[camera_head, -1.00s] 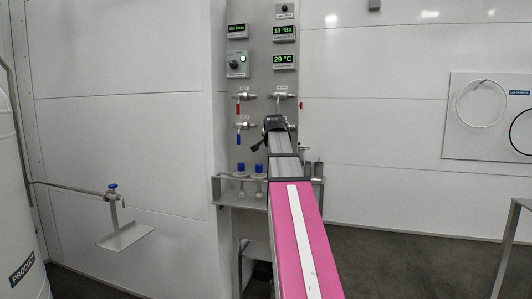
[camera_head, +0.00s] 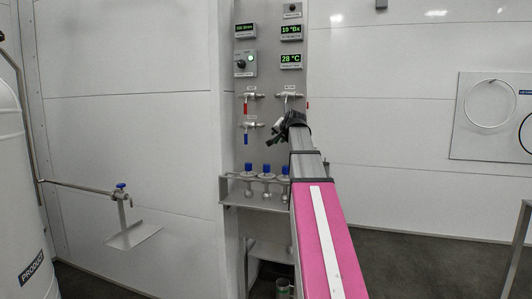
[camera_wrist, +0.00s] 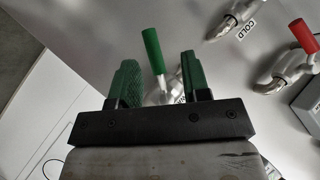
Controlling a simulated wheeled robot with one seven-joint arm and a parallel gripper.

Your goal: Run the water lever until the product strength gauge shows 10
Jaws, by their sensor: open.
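The upper-right display (camera_head: 291,32) on the steel panel reads 10 °Bx; I take it as the product strength gauge. My gripper (camera_head: 280,130) is at the panel's lower-right valve, which it hides in the head view. In the wrist view my gripper (camera_wrist: 159,66) is open, its two green fingers either side of a green-handled lever (camera_wrist: 152,50). Whether a finger touches it I cannot tell. A red lever (camera_head: 245,107) and a blue lever (camera_head: 246,138) hang on the panel's left. The lever labels are too small to read in the head view, so which is water is unclear.
Another display (camera_head: 291,61) reads 28 °C. A control box (camera_head: 244,64) shows a green light. A shelf (camera_head: 237,202) below holds several blue-topped fittings. A pipe with a blue-handled tap (camera_head: 121,187) and a white tank (camera_head: 20,190) stand at the left. A red lever (camera_wrist: 304,36) shows in the wrist view.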

